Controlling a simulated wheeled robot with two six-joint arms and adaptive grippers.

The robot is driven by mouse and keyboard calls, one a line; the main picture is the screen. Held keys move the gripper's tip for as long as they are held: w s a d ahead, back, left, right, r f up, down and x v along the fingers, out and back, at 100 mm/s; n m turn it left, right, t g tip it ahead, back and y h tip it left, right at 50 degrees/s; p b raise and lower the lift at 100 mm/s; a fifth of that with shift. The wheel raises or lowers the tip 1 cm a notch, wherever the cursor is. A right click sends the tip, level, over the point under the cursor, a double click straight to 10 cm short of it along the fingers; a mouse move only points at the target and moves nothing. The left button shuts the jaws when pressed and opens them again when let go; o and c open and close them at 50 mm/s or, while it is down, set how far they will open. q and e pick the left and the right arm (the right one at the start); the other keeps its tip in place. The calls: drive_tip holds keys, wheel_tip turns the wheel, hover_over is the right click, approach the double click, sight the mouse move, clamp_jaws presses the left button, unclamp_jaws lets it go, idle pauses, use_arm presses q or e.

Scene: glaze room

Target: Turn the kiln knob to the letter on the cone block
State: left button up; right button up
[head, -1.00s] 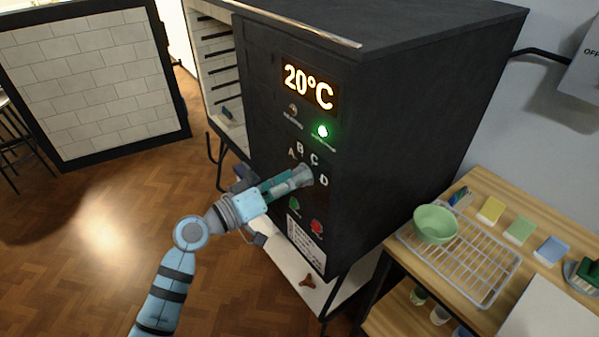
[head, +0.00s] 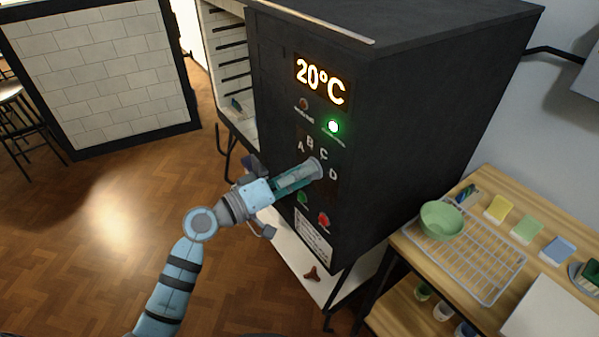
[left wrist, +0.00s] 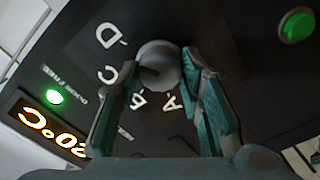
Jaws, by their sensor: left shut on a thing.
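The black kiln (head: 440,110) has a round grey knob (head: 317,166) on its front, with letters A, B, C and D around it. My left gripper (head: 312,170) is shut on the knob. In the left wrist view the knob (left wrist: 160,62) sits between the two teal fingers, and its dark mark points roughly toward C. My right gripper is not in view. I cannot make out a cone block or its letter in these frames.
The kiln's display (head: 320,80) reads 20°C, and a green lamp (head: 333,126) glows below it. Green (head: 302,198) and red (head: 323,219) buttons lie under the knob. A wooden table (head: 395,275) with a wire rack and green bowl (head: 441,220) stands at right. Open floor lies left.

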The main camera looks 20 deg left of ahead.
use_arm(q)
drive_tip(key=shift+n+p, duration=1.55)
drive_tip(key=shift+n, duration=1.95)
drive_tip(key=o, duration=1.2)
drive_tip(key=shift+w, duration=0.1)
drive_tip(key=v, duration=1.2)
drive_tip(key=shift+d, duration=0.1)
